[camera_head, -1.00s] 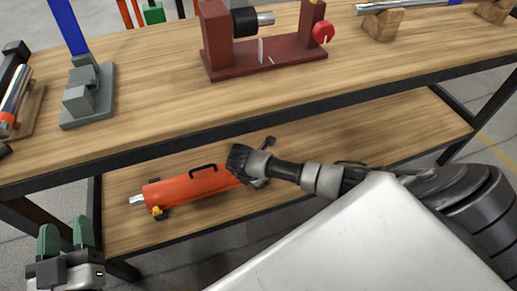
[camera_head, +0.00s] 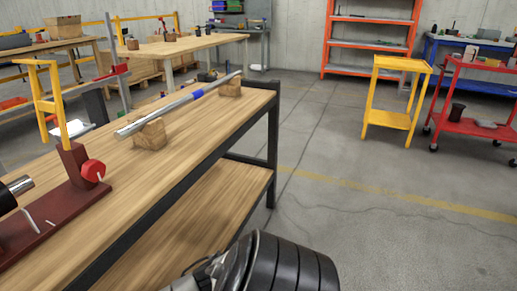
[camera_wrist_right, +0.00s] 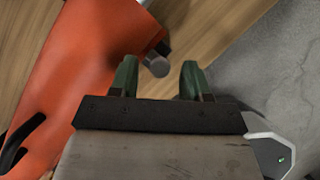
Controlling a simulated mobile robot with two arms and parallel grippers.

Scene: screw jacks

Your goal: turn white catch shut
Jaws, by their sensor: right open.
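A thin white bar (camera_head: 28,219), likely the white catch, stands tilted on the dark red base (camera_head: 62,208) at the left of the head view. A short white mark (camera_head: 50,223) is beside it. My right gripper (camera_wrist_right: 157,78) shows in the right wrist view with its green fingers open and apart. An orange cylinder body (camera_wrist_right: 75,75) lies left of and beyond the fingers. A grey round-ended pin (camera_wrist_right: 156,66) shows between the fingertips; I cannot tell whether it touches them. My left gripper is out of view.
A red knob (camera_head: 93,170) sits on the fixture's post. A long metal rod (camera_head: 180,105) rests on wooden blocks along the bench. Open floor lies right of the bench. A yellow stand (camera_head: 395,95) and red cart (camera_head: 475,105) stand farther back.

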